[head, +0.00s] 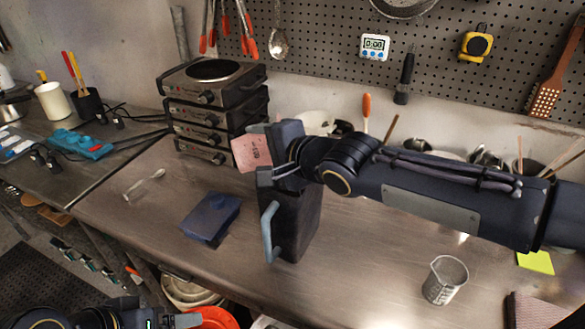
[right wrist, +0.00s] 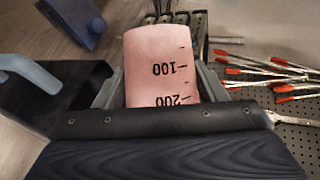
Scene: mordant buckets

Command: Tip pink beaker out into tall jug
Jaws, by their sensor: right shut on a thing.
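The pink beaker (head: 252,153) is held up in the head view, behind and just above the top of the tall jug. It looks tilted, and its contents are hidden. My right gripper (head: 273,158) is shut on it. In the right wrist view the pink beaker (right wrist: 162,68) sits between the fingers, its printed marks upside down. The tall jug (head: 298,222) is dark with a blue-grey handle and stands upright on the bench. Its opening is partly hidden by my right gripper. My left gripper (head: 178,321) is low at the bottom edge, mostly cut off.
A blue box (head: 210,217) lies left of the jug. Stacked hot plates (head: 215,110) stand behind. A clear beaker (head: 445,280) stands at the front right, near a yellow note (head: 536,261). Bare bench lies between jug and clear beaker.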

